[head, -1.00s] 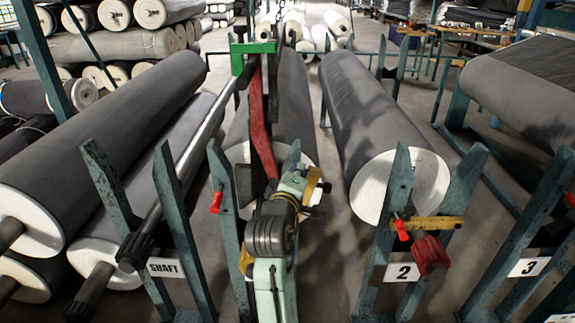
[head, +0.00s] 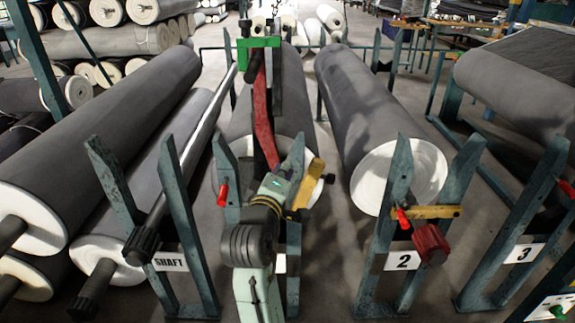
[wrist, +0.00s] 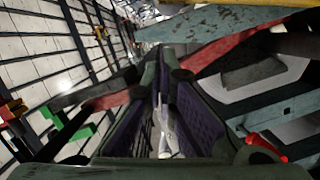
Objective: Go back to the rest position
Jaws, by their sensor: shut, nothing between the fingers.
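My gripper (wrist: 160,72) is in the middle of the wrist view, its two dark fingers with purplish pads brought together and holding nothing. In the head view my arm rises from the bottom centre to the middle stand; its fingers cannot be made out there. A grey roll with a white end (head: 290,150) lies behind that stand, partly hidden by my arm and a red bar (head: 262,120). A tilted yellow latch (head: 307,187) is right beside my wrist; I cannot tell whether they touch. In the wrist view a red knob (wrist: 265,146) is right of the gripper.
A green bracket (head: 257,42) tops the red bar. Roll two (head: 375,120) lies behind a stand with a lowered yellow latch (head: 437,212). A bare shaft (head: 200,150) and large rolls (head: 110,140) lie left. Grey floor (head: 325,270) shows between the stands.

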